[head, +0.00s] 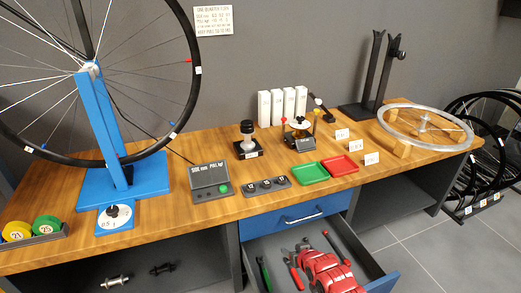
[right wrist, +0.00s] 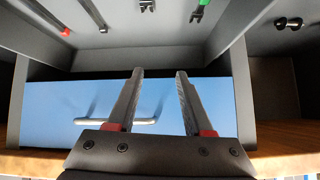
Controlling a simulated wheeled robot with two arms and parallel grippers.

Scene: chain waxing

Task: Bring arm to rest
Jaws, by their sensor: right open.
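My right gripper (head: 304,246) shows at the bottom of the head view, red and grey, over the open drawer (head: 380,283). In the right wrist view the gripper (right wrist: 160,75) has its two grey fingers apart, with nothing between them. The fingertips reach past that front's edge towards the grey drawer interior; I cannot tell the exact gap. My left gripper is in neither view.
The open drawer holds pliers with green (head: 264,272) and red (head: 293,273) handles. The wooden bench (head: 245,205) carries a blue wheel stand (head: 105,140), a grey control box (head: 210,180), green (head: 310,172) and red (head: 340,166) trays, and a wheel rim (head: 465,139).

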